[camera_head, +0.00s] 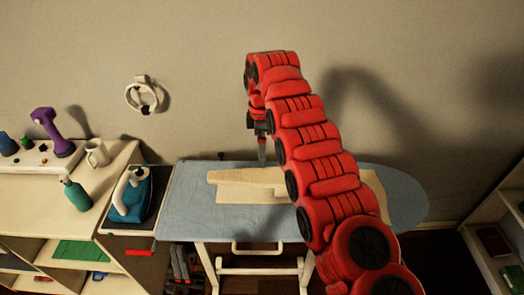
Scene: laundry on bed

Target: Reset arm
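The gripper points downward over the back part of the blue ironing board (190,210). Its fingers show as one narrow dark shape, so I cannot tell whether they are open or shut. A cream garment (240,184) lies flat on the board below the gripper; my arm hides part of it. Whether the fingertips touch it is unclear.
A blue iron (130,195) stands on a rest left of the board. The wall is behind the board; another shelf (485,250) stands at right.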

